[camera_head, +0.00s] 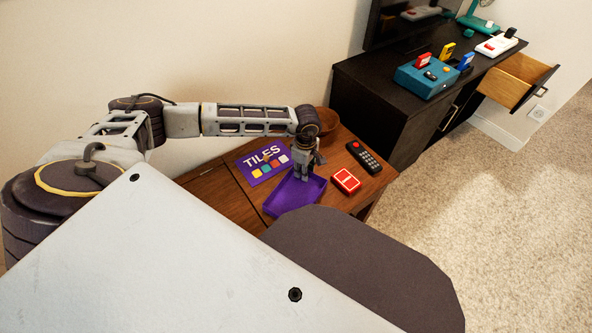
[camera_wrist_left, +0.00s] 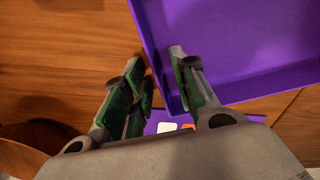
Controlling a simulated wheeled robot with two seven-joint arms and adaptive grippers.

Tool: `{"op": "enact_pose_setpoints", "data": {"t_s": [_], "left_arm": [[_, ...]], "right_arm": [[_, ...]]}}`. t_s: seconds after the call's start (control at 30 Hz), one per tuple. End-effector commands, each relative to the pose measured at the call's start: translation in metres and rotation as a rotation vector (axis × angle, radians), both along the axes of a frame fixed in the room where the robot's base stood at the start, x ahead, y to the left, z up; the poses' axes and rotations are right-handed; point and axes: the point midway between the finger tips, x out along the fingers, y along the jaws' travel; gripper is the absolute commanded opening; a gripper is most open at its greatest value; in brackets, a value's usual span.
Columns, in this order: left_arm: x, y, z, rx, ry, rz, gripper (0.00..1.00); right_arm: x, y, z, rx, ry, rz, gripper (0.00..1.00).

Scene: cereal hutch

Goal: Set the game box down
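The game box shows as a purple open tray (camera_head: 283,205) and a purple TILES panel (camera_head: 252,171) with coloured squares behind it. The tray appears to rest flat on the brown wooden cabinet top. My left gripper (camera_head: 303,176) points down at the tray's far side. In the left wrist view its two fingers (camera_wrist_left: 158,62) are apart, with the tray (camera_wrist_left: 235,55) wall between their tips. I cannot tell if either finger touches the wall. The TILES panel shows partly under the gripper there (camera_wrist_left: 160,127). My right gripper is not in view.
A red card box (camera_head: 346,180) and a dark remote (camera_head: 364,157) lie right of the tray. A brown bowl (camera_head: 328,121) stands behind the gripper. A black cabinet (camera_head: 372,104) holds a teal console (camera_head: 425,80); its drawer (camera_head: 515,80) is open. Carpet lies at right.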

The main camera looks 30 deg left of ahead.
Motion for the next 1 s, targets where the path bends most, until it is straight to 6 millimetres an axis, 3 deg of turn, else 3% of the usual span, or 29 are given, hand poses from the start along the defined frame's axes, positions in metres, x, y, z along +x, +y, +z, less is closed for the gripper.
{"op": "enact_pose_setpoints", "data": {"t_s": [0.3, 0.5, 1.0], "left_arm": [[-0.0001, -0.0001, 0.0002, 0.0, 0.0, 0.0, 0.26], [-0.0002, 0.0, 0.0002, 0.0, 0.0, 0.0, 0.01], [0.0, -0.0001, 0.0017, 0.0, 0.0, 0.0, 0.0]], "right_arm": [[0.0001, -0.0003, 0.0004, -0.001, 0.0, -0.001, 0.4], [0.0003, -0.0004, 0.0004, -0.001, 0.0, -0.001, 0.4], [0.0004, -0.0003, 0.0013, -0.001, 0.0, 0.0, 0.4]]}}
